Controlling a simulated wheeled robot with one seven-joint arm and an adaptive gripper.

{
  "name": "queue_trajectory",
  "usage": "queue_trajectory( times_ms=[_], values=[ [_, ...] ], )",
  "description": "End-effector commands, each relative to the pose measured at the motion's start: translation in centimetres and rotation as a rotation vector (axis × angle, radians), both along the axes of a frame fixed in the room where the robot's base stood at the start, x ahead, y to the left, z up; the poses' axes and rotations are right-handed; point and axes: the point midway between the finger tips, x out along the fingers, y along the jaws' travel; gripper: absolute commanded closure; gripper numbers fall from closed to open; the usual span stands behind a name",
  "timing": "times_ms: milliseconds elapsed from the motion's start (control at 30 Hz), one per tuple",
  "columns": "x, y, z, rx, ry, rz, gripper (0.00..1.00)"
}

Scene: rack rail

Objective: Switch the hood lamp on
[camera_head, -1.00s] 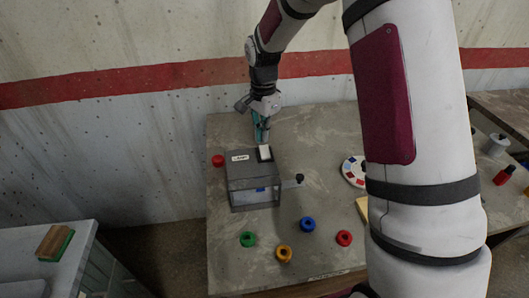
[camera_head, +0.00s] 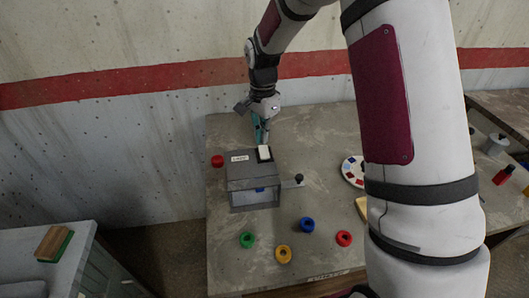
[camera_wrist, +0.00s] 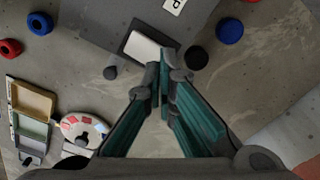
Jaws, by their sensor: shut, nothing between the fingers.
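The hood is a grey box (camera_head: 238,173) on the table, with a blue patch showing inside its front. On its top is a white rocker switch (camera_head: 264,153) in a dark frame, beside a white label reading LAMP (camera_head: 239,158). In the wrist view the switch (camera_wrist: 150,48) lies just beyond my fingertips. My gripper (camera_head: 262,143) is shut and empty, pointing down at the far edge of the switch; it also shows in the wrist view (camera_wrist: 163,75). I cannot tell whether the fingertips touch the switch. No clear lamp glow shows.
A black-knobbed lever (camera_head: 299,179) sticks out right of the hood. A red button (camera_head: 217,161) is on its left. Green (camera_head: 247,240), yellow (camera_head: 283,254), blue (camera_head: 307,225) and red (camera_head: 344,238) rings lie in front. A coloured disc (camera_head: 353,171) lies right.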

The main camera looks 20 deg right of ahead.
Motion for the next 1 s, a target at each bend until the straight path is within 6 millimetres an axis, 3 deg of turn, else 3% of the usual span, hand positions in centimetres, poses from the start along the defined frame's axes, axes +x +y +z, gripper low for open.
queue_trajectory(
  times_ms=[1000],
  values=[
    [0.00,0.01,-0.74,0.000,0.001,0.000,1.00]
  ],
)
